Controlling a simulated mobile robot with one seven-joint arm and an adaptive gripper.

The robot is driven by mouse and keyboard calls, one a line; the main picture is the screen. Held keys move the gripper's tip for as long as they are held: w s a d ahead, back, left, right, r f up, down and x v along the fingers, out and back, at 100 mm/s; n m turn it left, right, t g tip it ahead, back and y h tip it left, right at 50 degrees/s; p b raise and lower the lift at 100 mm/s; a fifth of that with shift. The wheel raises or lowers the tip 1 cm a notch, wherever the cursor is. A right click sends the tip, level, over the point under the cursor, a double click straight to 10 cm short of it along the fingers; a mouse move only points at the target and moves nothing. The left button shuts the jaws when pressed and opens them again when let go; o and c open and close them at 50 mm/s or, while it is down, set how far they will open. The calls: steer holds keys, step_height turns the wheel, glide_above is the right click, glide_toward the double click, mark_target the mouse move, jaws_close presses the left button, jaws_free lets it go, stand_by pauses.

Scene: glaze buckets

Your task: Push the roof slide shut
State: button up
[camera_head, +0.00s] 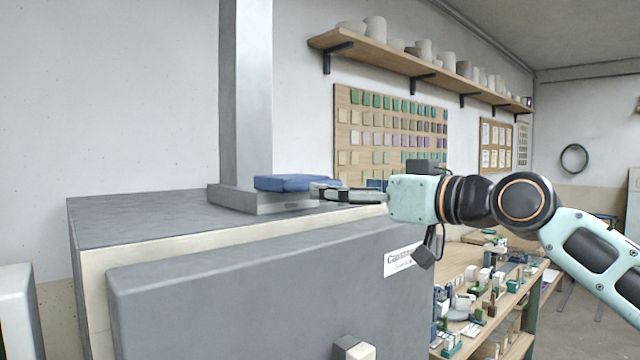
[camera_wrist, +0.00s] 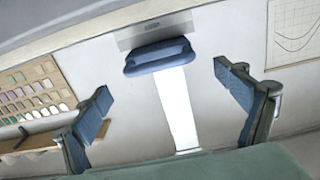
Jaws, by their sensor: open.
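The roof slide shows as a grey block (camera_head: 275,205) on top of the grey kiln-like cabinet, at the foot of a tall grey column. A padded blue handle (camera_head: 287,183) sits on its front, and it also shows in the wrist view (camera_wrist: 160,56). My gripper (camera_head: 325,190) is level with the handle, just to its right in the head view. In the wrist view its two blue-padded fingers (camera_wrist: 164,95) are spread wide, with the handle ahead and roughly between them. Nothing is held. I cannot tell whether a fingertip touches the handle.
The cabinet's flat roof (camera_head: 140,215) is clear to the left of the slide. The tall column (camera_head: 246,95) rises behind it. A wall shelf with pots (camera_head: 420,65) and a sample board (camera_head: 390,130) are beyond. A cluttered workbench (camera_head: 480,290) stands at the right.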

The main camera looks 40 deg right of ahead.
mark_target(299, 183)
steer(key=w, duration=0.4)
steer(key=w+p, duration=0.1)
steer(key=w, duration=0.2)
steer(key=shift+a, duration=0.25)
